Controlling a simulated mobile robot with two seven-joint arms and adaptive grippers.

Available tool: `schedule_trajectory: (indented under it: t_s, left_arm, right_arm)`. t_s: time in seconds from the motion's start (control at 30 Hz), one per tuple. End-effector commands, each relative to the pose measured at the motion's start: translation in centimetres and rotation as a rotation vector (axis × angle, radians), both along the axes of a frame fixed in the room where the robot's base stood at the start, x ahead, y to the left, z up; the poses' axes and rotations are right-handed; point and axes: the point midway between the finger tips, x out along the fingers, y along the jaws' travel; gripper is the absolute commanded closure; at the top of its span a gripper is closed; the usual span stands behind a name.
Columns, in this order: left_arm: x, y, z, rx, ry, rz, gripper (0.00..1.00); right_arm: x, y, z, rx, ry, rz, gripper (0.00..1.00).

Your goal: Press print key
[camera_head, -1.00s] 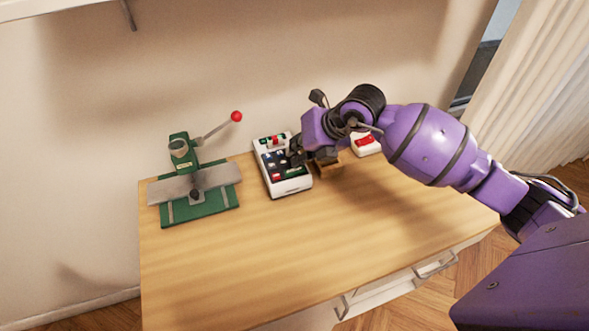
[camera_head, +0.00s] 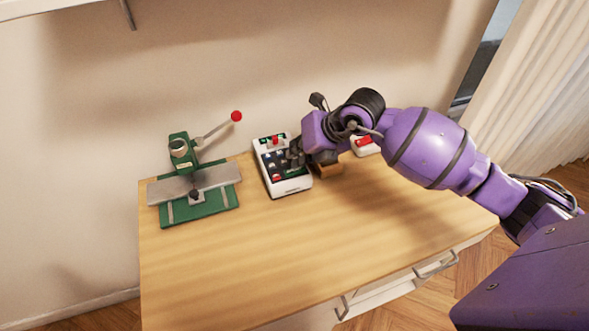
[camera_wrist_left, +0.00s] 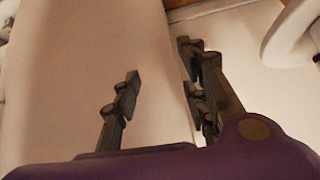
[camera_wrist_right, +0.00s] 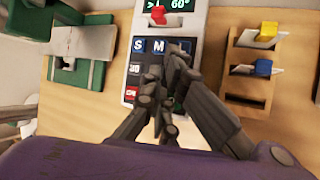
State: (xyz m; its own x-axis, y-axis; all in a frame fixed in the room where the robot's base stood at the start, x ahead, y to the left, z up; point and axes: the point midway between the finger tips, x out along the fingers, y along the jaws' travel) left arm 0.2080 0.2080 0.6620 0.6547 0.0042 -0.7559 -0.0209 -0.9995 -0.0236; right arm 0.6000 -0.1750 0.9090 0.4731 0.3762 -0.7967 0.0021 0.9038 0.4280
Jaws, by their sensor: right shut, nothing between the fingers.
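The white control box (camera_head: 290,187) stands near the back of the table, with a red knob and rows of dark keys. In the right wrist view the box (camera_wrist_right: 121,82) shows keys marked S (camera_wrist_right: 138,46) and M (camera_wrist_right: 158,46), a red key (camera_wrist_right: 132,93) and a display reading 60°. I cannot tell which key is print; several keys are hidden behind my fingers. My right gripper (camera_head: 293,155) is shut and empty over the right side of the keys; in its wrist view (camera_wrist_right: 172,60) contact is unclear. My left gripper (camera_wrist_left: 160,85) is open and empty, away from the table.
A green press (camera_head: 200,208) with a red-tipped lever stands left of the box. A white device with a red top (camera_head: 366,147) is behind my right arm. The table front (camera_head: 300,255) is clear.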

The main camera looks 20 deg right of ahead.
Motion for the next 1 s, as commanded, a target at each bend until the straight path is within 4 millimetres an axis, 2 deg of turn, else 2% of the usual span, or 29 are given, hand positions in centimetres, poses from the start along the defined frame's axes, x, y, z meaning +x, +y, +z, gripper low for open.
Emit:
schedule_trajectory:
  t_s: [1.0]
  left_arm:
    - [-0.46, 0.04, -0.6, 0.0, 0.011, 0.0, 0.6]
  right_arm:
    - [0.01, 0.01, -0.91, 0.0, 0.0, 0.0, 1.0]
